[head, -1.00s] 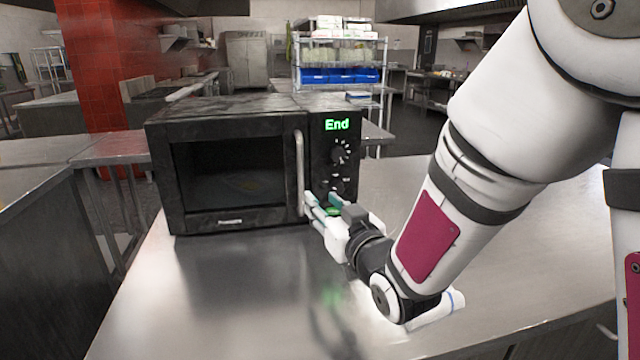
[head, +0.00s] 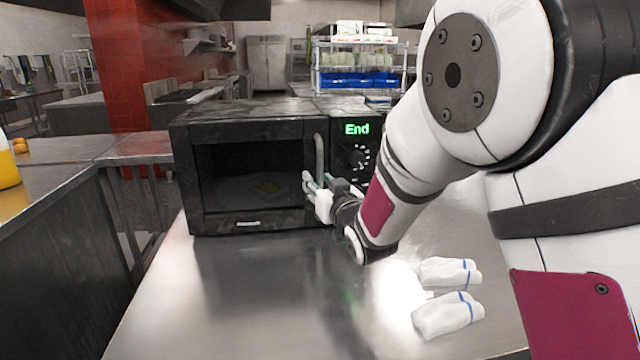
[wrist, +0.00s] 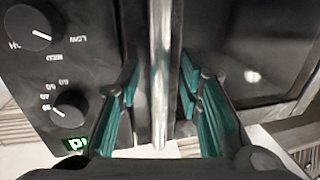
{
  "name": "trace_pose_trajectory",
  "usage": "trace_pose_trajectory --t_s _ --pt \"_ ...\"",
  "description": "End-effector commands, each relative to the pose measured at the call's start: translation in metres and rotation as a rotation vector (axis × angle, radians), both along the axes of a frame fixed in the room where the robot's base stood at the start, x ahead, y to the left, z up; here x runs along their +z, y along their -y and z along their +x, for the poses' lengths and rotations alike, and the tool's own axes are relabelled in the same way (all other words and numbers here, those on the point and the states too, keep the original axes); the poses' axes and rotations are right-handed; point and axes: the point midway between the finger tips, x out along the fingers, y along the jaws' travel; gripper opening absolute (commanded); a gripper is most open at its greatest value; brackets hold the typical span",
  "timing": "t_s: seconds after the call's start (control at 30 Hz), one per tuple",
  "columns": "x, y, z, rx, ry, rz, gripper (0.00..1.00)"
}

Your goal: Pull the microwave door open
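The black microwave (head: 240,107) stands on the steel counter, its green display reading "End". Its door (head: 250,214) looks closed, with a dark window. The upright metal handle (head: 319,155) runs along the door's right edge. My gripper (head: 312,184) is at the lower part of the handle. In the wrist view, my gripper (wrist: 160,105) has its teal fingers apart, one on each side of the handle (wrist: 161,70). Gaps show between handle and fingers. The dials (wrist: 70,110) are left of the handle in that view.
The steel counter (head: 240,290) is clear in front of the microwave. Two white cloth-like items (head: 447,315) lie on it at the right, below my arm. A side counter (head: 60,180) with a yellow container (head: 6,168) is at the left.

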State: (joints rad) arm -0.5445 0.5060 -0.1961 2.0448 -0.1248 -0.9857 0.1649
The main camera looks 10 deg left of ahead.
Motion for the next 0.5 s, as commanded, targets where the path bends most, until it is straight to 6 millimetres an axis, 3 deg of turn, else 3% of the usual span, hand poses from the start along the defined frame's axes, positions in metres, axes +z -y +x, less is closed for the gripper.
trace_pose_trajectory --t_s 0.17,0.33,0.5 --pt "0.0000 0.0001 0.0000 0.000 0.000 0.000 0.33" --pt "0.0000 0.0004 0.0000 0.000 0.000 0.000 0.00" --pt "0.0000 0.0002 -0.0002 0.000 0.000 0.000 0.00"
